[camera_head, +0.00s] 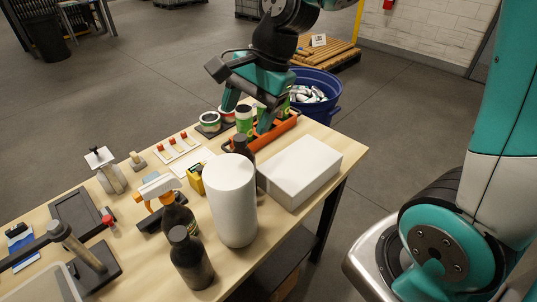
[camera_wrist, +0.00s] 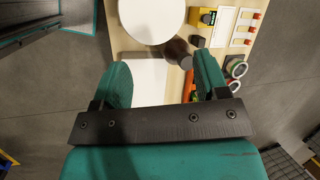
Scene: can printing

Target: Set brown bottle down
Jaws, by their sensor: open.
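My gripper (camera_head: 248,108) is open, its teal fingers spread above the far side of the table. It also shows in the wrist view (camera_wrist: 162,82), with nothing held between the fingers. A dark brown bottle (camera_head: 241,146) stands upright behind the white cylinder (camera_head: 231,200), partly hidden by it, below and nearer than my gripper. In the wrist view this bottle (camera_wrist: 178,52) is just beyond the fingertips, apart from them. Two more dark bottles stand at the near edge, one in front (camera_head: 191,260) and one behind it (camera_head: 178,215).
A white box (camera_head: 300,170) lies right of the cylinder. An orange tray (camera_head: 283,131) with green cans is under my gripper, with jars (camera_head: 209,121) to its left. A blue bin (camera_head: 322,90) stands past the table. Tools crowd the left side.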

